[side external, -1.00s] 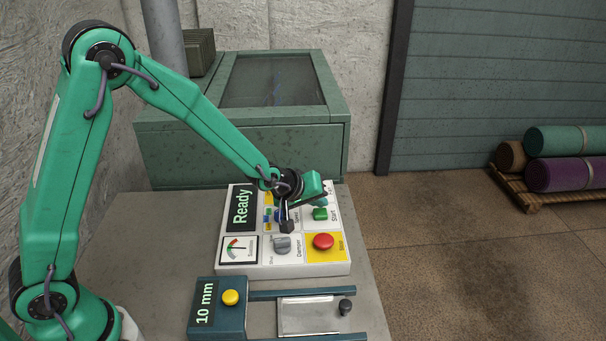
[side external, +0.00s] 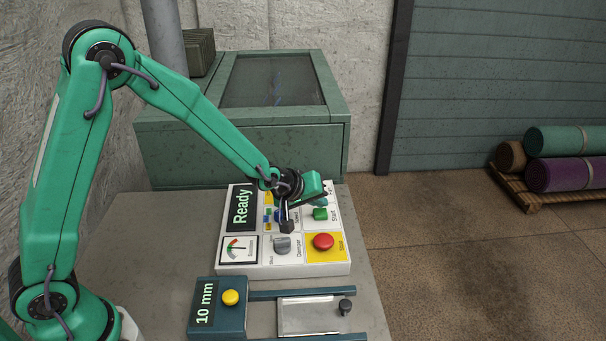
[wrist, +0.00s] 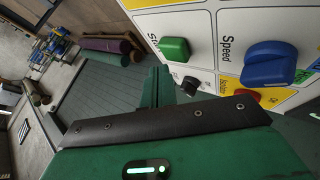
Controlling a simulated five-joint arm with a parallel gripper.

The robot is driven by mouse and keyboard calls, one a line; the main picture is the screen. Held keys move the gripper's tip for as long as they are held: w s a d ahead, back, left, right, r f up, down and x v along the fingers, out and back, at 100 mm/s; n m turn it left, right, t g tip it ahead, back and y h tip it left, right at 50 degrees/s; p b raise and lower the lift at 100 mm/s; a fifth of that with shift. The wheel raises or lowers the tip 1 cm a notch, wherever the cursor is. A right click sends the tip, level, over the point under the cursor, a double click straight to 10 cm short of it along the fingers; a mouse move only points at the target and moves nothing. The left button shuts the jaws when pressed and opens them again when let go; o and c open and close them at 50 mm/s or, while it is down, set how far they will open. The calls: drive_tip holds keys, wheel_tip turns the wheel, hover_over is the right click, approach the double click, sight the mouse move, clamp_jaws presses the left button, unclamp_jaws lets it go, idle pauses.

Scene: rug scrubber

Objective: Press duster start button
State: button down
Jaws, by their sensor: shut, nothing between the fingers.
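The white control panel (side external: 285,265) lies tilted on the bench, with a dark display reading "Ready" (side external: 240,206). The green start button (side external: 320,213) is in its upper right area. In the wrist view the green button (wrist: 174,49) is next to the blue Speed knob (wrist: 268,65). My gripper (side external: 288,227) is shut and empty, pointing down over the panel, left of the green button and above the grey Damper knob (side external: 282,244).
A red button (side external: 323,241) on a yellow field is below the green one. A unit reading "10 mm" with a yellow button (side external: 230,298) and a sliding plate (side external: 308,316) is in front. A green windowed machine (side external: 240,155) stands behind. Rolled rugs (side external: 565,173) lie far right.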

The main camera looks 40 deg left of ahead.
sight(317, 214)
drive_tip(key=shift+a+f, duration=0.15)
drive_tip(key=shift+f, duration=0.8)
idle(1.6)
drive_tip(key=shift+r, duration=0.9)
drive_tip(key=shift+r, duration=0.1)
drive_tip(key=shift+r, duration=2.4)
